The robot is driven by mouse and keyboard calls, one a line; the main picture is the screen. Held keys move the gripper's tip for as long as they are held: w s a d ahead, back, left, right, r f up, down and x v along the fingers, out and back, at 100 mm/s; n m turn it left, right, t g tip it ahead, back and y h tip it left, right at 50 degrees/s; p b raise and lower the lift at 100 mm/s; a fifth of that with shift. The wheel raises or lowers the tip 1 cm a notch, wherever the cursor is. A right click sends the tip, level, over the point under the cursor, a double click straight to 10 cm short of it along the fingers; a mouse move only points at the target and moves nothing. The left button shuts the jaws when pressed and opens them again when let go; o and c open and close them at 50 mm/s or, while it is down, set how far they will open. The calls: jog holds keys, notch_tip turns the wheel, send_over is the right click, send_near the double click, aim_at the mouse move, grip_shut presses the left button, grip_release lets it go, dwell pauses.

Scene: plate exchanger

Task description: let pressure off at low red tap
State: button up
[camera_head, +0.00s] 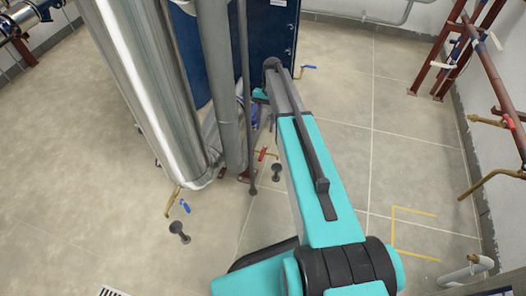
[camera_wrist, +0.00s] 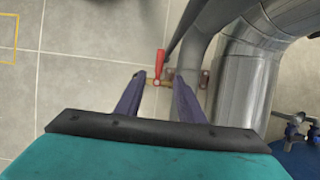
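The low red tap (camera_head: 263,154) has a red lever on a small brass fitting close to the floor, at the foot of the grey pipes. In the wrist view its red lever (camera_wrist: 160,62) shows between the fingertips of my gripper (camera_wrist: 160,78), pointing up in the picture. The brass fitting (camera_wrist: 152,83) runs across between the fingers. My gripper is open, with two purple fingers spread apart. I cannot tell whether a finger touches the tap. In the head view my gripper (camera_head: 262,118) is small and partly hidden by my arm, above the tap.
Thick grey pipes (camera_wrist: 245,70) stand close on the right of my gripper in the wrist view. A blue-handled tap (camera_head: 185,206) sits low at left; another (camera_head: 309,67) is beyond my arm. Red pipework (camera_head: 485,75) lines the right wall. The tiled floor (camera_head: 410,150) at right is clear.

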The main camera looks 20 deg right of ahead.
aim_at(262, 155)
jog(key=b+x, duration=0.2)
jog(key=x, duration=1.1)
jog(key=shift+f, duration=0.35)
jog(key=shift+c, duration=0.3)
grip_shut()
